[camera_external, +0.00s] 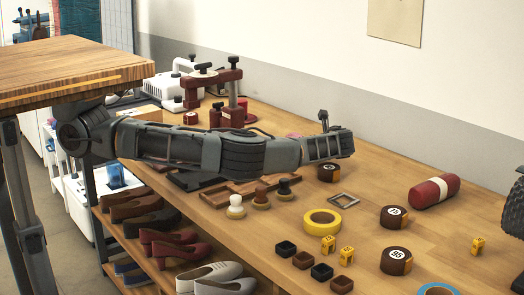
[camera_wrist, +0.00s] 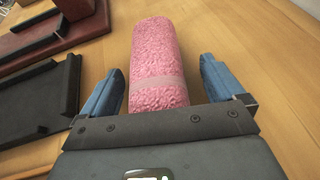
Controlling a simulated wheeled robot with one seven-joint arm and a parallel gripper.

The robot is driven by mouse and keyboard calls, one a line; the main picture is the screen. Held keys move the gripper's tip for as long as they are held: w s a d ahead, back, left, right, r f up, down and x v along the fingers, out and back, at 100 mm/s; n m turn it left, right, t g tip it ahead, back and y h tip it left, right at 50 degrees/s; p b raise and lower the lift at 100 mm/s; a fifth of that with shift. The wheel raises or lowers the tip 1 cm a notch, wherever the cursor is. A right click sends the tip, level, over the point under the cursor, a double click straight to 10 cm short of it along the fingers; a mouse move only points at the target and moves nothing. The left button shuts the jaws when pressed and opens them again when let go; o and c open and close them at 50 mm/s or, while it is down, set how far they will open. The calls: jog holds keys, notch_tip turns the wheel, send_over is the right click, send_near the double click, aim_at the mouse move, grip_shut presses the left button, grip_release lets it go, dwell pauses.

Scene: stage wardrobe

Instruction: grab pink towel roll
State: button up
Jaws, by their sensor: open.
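The pink towel roll (camera_wrist: 158,62) lies on the wooden table in the wrist view, a fluffy cylinder with a paler band around it. My gripper (camera_wrist: 158,85) is open, with one blue finger on each side of the roll's near part. Gaps show between the fingers and the roll, and its near end is hidden behind the gripper body. In the external view only a small pink patch of the roll (camera_external: 294,135) shows behind my arm. My gripper (camera_external: 325,122) is at the arm's far end there, its fingers mostly hidden.
A black tray (camera_wrist: 40,100) lies just left of the gripper, with a dark red stand (camera_wrist: 45,40) behind it. A red roll (camera_external: 434,191), tape rolls (camera_external: 322,222) and several small blocks lie on the table. Right of the pink roll the table is clear.

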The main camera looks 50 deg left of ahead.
jog(key=c, duration=1.1)
jog(key=shift+o, duration=0.2)
